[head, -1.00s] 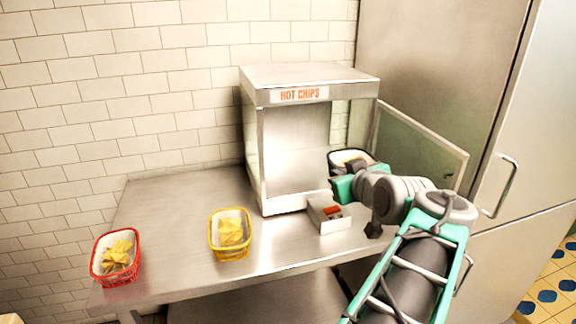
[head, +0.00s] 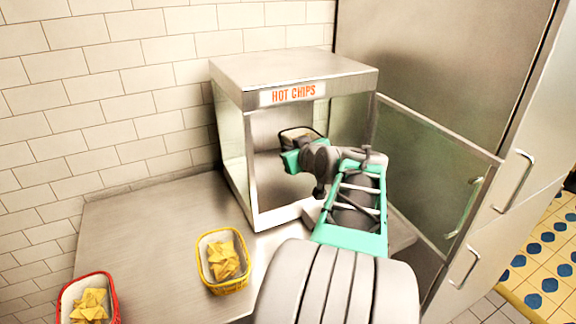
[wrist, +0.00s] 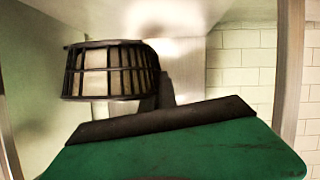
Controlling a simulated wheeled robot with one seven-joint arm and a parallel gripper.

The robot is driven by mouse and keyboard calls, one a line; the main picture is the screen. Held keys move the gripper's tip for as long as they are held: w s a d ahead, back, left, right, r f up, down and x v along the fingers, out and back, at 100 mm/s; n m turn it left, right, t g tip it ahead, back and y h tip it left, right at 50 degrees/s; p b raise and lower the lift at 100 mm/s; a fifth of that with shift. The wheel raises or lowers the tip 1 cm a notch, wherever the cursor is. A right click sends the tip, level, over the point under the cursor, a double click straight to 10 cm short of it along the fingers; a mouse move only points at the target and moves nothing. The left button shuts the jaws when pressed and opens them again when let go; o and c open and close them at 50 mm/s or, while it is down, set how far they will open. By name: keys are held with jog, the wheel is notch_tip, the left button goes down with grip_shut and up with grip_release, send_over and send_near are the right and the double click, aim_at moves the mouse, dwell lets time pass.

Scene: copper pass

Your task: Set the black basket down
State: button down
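The black basket (head: 299,133), with a pale liner, is inside the glass-sided HOT CHIPS warmer (head: 293,70), in its open front. In the wrist view the basket (wrist: 112,72) shows its dark slatted side. My gripper (head: 292,158) is at the basket's near side and appears shut on it. One green finger with a dark pad fills the lower wrist view; the exact grip is hidden. I cannot tell whether the basket touches the warmer's floor.
The warmer's glass door (head: 432,170) stands open at the right. A yellow basket (head: 223,262) and a red basket (head: 88,300), both with chips, stand on the steel counter (head: 140,225) to the left. A tall steel cabinet (head: 430,60) is at the right. My arm hides the counter before the warmer.

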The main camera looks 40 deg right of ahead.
jog(key=w+d+f, duration=0.2)
jog(key=f, duration=0.1)
jog(key=w+f, duration=0.1)
jog(key=f, duration=0.1)
jog(key=shift+w+d+f, duration=0.25)
jog(key=shift+w+d, duration=0.1)
jog(key=shift+d, duration=0.05)
jog(key=shift+w+d+f+p, duration=0.1)
jog(key=shift+f+p, duration=0.2)
jog(key=shift+f, duration=1.35)
jog(key=shift+f, duration=0.15)
jog(key=shift+f+b, duration=0.1)
jog(key=shift+b, duration=0.2)
jog(key=c, duration=1.7)
grip_release()
